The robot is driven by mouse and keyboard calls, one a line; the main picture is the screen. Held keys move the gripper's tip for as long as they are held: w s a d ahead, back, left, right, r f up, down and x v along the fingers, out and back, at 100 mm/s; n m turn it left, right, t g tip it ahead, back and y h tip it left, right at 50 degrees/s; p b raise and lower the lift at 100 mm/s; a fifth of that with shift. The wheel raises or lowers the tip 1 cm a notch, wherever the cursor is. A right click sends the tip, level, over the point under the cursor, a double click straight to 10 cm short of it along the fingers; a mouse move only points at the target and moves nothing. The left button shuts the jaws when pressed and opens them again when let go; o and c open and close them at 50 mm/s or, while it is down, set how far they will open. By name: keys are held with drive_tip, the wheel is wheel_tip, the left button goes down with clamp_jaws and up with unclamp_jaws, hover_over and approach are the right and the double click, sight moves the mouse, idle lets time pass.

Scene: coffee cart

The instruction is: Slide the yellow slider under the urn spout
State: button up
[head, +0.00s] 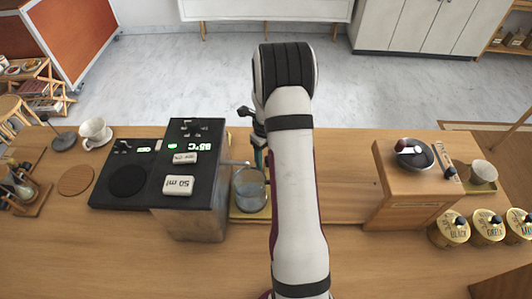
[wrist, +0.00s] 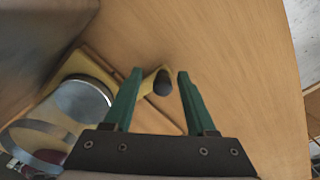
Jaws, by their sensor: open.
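The yellow slider (head: 236,214) lies on the wooden counter just right of the urn (head: 190,210), a dark block with a lit temperature display. A clear glass (head: 250,191) stands on it, close to the thin spout (head: 236,162) at the urn's right side. In the wrist view the slider (wrist: 92,63) ends in a yellow handle with a dark knob (wrist: 163,84). My gripper (wrist: 159,76) is open, its green fingers on either side of the handle with gaps visible. In the head view my arm hides most of the gripper and the handle.
A black scale (head: 128,182) and white cup (head: 95,132) are left of the urn. The counter between my arm and that box is clear.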

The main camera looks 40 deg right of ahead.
wheel_tip(320, 180, up, 16)
drive_tip(key=shift+f, duration=0.15)
idle(0.3)
drive_tip(key=s+a+r+n, duration=0.1)
drive_tip(key=a+n, duration=0.2)
drive_tip(key=a, duration=0.1)
drive_tip(key=s+a+r+n, duration=0.1)
drive_tip(key=a+r+n, duration=0.1)
drive_tip(key=a, duration=0.3)
drive_tip(key=s+a+r+n, duration=0.1)
drive_tip(key=a+r+n, duration=0.1)
drive_tip(key=a+n, duration=0.2)
drive_tip(key=shift+a+n+y, duration=0.15)
drive_tip(key=shift+n+y, duration=0.15)
drive_tip(key=shift+n, duration=0.1)
drive_tip(key=s+a+f+n+y, duration=0.1)
drive_tip(key=s+a+n, duration=1.5)
drive_tip(key=s+n, duration=0.2)
drive_tip(key=n, duration=0.2)
drive_tip(key=shift+a+f+n, duration=0.15)
drive_tip(key=shift+a+n, duration=0.2)
drive_tip(key=shift+n, duration=0.05)
